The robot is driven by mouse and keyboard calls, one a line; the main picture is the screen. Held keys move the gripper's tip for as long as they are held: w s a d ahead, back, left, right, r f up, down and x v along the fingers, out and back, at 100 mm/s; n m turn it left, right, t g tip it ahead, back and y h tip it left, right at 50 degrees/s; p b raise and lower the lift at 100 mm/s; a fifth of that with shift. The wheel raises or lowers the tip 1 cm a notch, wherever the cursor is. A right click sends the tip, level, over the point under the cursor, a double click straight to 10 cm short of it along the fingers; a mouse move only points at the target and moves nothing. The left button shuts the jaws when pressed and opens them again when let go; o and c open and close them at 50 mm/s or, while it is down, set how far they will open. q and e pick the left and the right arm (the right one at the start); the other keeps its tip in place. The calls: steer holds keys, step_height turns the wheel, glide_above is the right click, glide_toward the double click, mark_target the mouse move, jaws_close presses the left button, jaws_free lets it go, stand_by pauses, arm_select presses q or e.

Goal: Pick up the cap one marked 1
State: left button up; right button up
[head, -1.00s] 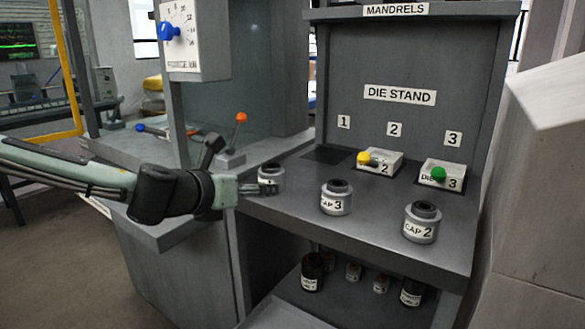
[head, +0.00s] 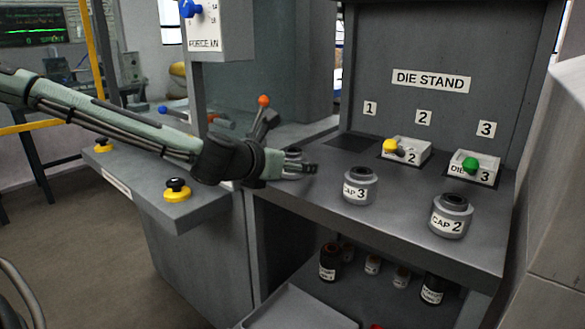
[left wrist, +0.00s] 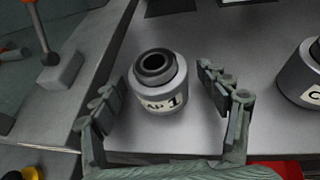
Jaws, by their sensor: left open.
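Cap 1 (left wrist: 157,86) is a short grey cylinder with a dark ring-shaped top and a label marked 1. In the left wrist view it stands upright on the grey shelf between the two fingers of my left gripper (left wrist: 170,98), with a gap on each side. The fingers are open and hold nothing. In the head view my left gripper (head: 303,168) is at the left end of the shelf and partly hides cap 1 (head: 292,157). My right gripper is not in view.
Cap 3 (head: 360,187) and cap 2 (head: 452,216) stand to the right on the die stand shelf (head: 400,226). Dies 2 (head: 412,152) and 3 (head: 481,170) sit behind them. A red-knobbed lever (head: 263,101) rises behind my left gripper. Bottles (head: 330,262) stand on the lower shelf.

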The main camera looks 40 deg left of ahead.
arm_select(q)
steer(key=shift+w+f, duration=0.15)
steer(key=shift+w, duration=0.2)
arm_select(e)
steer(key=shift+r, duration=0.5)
arm_select(q)
steer(key=c, duration=1.4)
steer(key=shift+c, duration=0.7)
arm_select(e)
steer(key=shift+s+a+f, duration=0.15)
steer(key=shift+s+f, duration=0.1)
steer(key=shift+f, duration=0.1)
